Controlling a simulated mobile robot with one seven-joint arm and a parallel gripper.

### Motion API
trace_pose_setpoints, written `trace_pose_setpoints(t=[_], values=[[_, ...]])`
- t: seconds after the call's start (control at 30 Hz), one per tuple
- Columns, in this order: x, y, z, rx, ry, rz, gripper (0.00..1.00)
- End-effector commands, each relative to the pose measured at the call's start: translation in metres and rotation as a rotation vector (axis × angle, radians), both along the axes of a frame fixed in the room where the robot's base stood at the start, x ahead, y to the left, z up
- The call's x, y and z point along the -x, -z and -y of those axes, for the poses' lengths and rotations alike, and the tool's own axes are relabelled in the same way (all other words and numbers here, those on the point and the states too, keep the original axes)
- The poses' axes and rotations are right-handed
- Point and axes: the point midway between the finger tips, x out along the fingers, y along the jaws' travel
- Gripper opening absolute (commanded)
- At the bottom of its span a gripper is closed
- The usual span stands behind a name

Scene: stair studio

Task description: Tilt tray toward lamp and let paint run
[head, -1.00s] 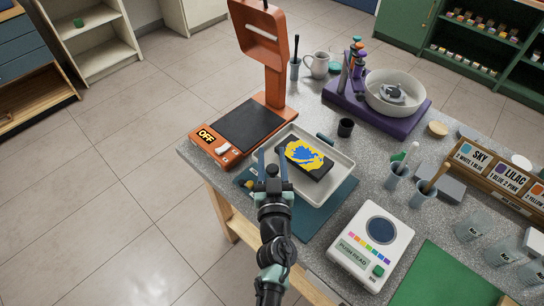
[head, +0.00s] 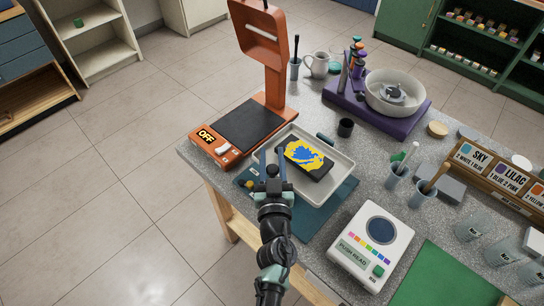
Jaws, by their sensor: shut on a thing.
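The pale tray (head: 325,193) lies on a teal mat (head: 335,210) near the table's left edge. On it is a dark block (head: 318,173) whose top carries a yellow and blue paint patch (head: 305,155). The orange lamp (head: 274,90) stands behind the tray, with a dark plate and a switch box reading OFF (head: 206,136). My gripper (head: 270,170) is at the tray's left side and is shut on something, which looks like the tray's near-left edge. My fingers hide that part of the rim. I cannot tell how far the tray is tilted.
A white device marked PUSH READ (head: 371,247) is in front. Cups with brushes (head: 397,177) stand to the right.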

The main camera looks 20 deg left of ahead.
Motion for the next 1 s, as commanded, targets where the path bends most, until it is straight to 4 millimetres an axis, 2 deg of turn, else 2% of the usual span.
trace_pose_setpoints(t=[0.57,0.8,1.0], values=[[0.000,-0.001,-0.001,0.004,0.000,-0.002,0.00],[-0.003,-0.005,-0.009,0.090,0.000,-0.034,0.00],[-0.006,0.001,-0.016,0.180,0.000,-0.068,0.00]])
